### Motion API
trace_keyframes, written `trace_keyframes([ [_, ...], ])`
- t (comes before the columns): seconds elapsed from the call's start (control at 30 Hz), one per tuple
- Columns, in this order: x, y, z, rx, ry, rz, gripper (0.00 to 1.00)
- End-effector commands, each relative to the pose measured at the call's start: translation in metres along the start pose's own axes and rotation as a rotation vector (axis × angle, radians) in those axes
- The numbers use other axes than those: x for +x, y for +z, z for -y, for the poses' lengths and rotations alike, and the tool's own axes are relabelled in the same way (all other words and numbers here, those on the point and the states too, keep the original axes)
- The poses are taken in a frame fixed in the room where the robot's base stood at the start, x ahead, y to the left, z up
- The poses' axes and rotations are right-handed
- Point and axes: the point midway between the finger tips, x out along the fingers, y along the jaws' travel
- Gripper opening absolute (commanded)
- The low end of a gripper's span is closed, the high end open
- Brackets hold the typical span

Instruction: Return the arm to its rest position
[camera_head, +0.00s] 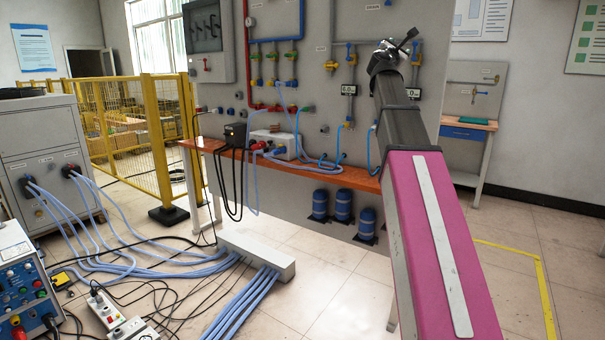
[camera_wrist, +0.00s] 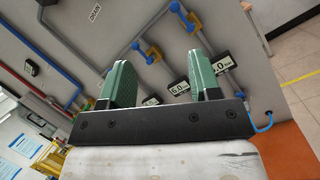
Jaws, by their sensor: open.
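My arm (camera_head: 437,230) reaches forward and up on the right side of the head view, in front of the grey panel wall. My gripper (camera_head: 410,40) is at its far end, small and dark against the panel. In the wrist view my gripper (camera_wrist: 160,85) shows two green fingers set well apart, with nothing between them. Behind the fingers are panel pipes and digital gauges, seen at a tilt. I cannot tell the exact distance from the fingertips to the panel.
The grey panel (camera_head: 335,85) carries pipes, valves and gauges above an orange shelf (camera_head: 345,178). Blue cylinders (camera_head: 343,206) stand below it. Blue hoses (camera_head: 130,265) and black cables cover the floor at left. A yellow fence (camera_head: 160,130) stands behind.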

Motion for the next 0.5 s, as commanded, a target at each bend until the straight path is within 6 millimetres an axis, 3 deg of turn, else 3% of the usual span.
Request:
trace_keyframes([
  [0.27,-0.005,-0.025,0.015,0.062,-0.032,-0.036,0.57],
  [0.5,-0.015,-0.063,0.038,0.161,-0.089,-0.091,0.57],
])
